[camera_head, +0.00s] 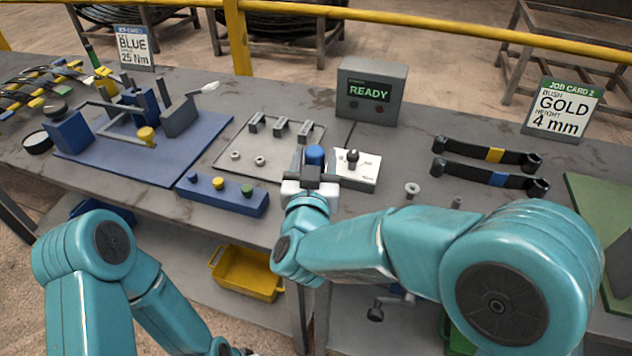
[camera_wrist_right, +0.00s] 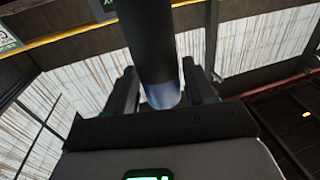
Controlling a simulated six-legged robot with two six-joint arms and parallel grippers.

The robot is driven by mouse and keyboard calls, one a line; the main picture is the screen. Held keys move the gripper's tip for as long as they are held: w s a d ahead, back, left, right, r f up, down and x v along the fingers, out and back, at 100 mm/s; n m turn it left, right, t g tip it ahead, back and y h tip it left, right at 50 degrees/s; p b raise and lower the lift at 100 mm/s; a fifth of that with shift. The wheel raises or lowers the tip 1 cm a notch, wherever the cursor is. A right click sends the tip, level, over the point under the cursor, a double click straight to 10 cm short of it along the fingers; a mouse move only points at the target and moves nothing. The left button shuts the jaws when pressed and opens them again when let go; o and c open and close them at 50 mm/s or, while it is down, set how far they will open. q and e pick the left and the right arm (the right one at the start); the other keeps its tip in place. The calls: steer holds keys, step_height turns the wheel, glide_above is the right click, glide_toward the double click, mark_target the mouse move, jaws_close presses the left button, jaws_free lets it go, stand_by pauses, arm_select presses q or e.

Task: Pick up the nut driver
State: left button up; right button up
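The nut driver shows in the head view as a blue upright cylinder (camera_head: 315,154) just beyond my right gripper (camera_head: 311,174), at the front middle of the bench. In the right wrist view, a dark shaft-like cylinder (camera_wrist_right: 150,45) with a bluish lower end stands between the two fingers of my right gripper (camera_wrist_right: 160,85). The fingers lie against it on both sides. The gripper hides its lower part in the head view. My left arm hangs low at the bottom left; only a dark bit near its gripper (camera_head: 228,348) shows at the picture edge.
Right beside the driver is a white block (camera_head: 366,176) with a black knob. A tray (camera_head: 222,160) with small parts, a blue strip (camera_head: 228,200) with colored knobs and a READY box (camera_head: 370,92) are close. Two black wrenches (camera_head: 490,175) lie right. A yellow bin (camera_head: 248,275) sits below.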

steer(key=shift+f, duration=0.1)
steer(key=c, duration=0.8)
steer(key=shift+w, duration=0.1)
